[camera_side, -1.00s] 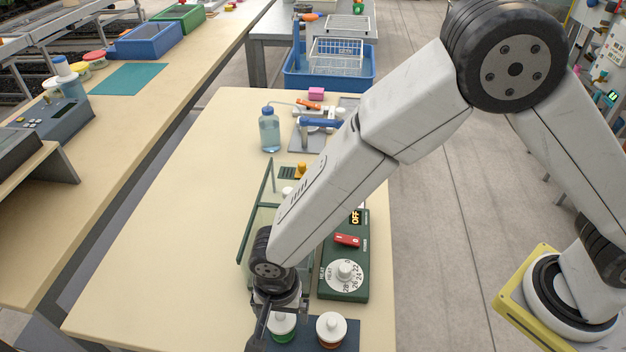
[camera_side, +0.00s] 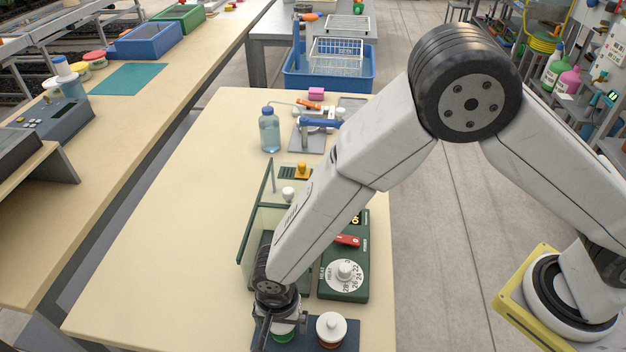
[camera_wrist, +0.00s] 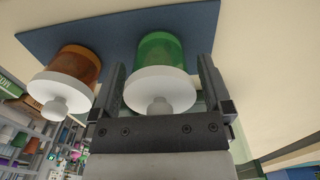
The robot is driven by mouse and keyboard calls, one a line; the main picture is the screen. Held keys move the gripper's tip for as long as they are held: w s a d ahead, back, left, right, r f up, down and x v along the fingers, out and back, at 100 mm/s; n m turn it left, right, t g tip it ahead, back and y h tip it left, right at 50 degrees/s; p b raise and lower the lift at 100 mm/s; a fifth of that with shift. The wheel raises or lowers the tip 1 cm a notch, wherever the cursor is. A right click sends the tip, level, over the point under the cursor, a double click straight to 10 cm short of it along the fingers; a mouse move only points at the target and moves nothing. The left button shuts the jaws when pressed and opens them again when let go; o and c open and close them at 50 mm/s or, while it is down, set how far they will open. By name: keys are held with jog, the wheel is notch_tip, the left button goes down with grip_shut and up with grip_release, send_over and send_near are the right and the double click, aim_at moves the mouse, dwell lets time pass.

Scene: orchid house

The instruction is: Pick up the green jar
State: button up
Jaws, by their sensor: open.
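The green jar (camera_wrist: 160,52) has a white lid with a knob and stands on a dark blue mat (camera_wrist: 205,22). In the side view only a low part of the green jar (camera_side: 284,337) shows beneath my gripper. My gripper (camera_wrist: 160,75) is open, with one finger on each side of the jar in the wrist view. I cannot tell whether either finger touches it. An orange-brown jar (camera_wrist: 75,65) with the same white lid stands beside it on the mat, and its white lid also shows in the side view (camera_side: 331,327).
A dark green heater box (camera_side: 345,272) with a dial and red switch stands just behind the jars. A clear-walled, green-framed stand (camera_side: 262,215) is behind my wrist. A bottle (camera_side: 269,130) stands farther back. The table's left part (camera_side: 160,260) is clear.

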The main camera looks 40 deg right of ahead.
jog(key=c, duration=1.2)
jog(key=shift+r, duration=0.15)
jog(key=shift+r, duration=0.7)
jog(key=shift+s+d+r, duration=1.4)
jog(key=shift+s+r, duration=0.45)
jog(key=shift+r, duration=0.05)
jog(key=shift+s+d+r, duration=1.4)
jog(key=shift+s+r, duration=0.5)
jog(key=shift+s+d+r, duration=1.4)
jog(key=shift+s+r, duration=0.45)
jog(key=shift+r, duration=0.05)
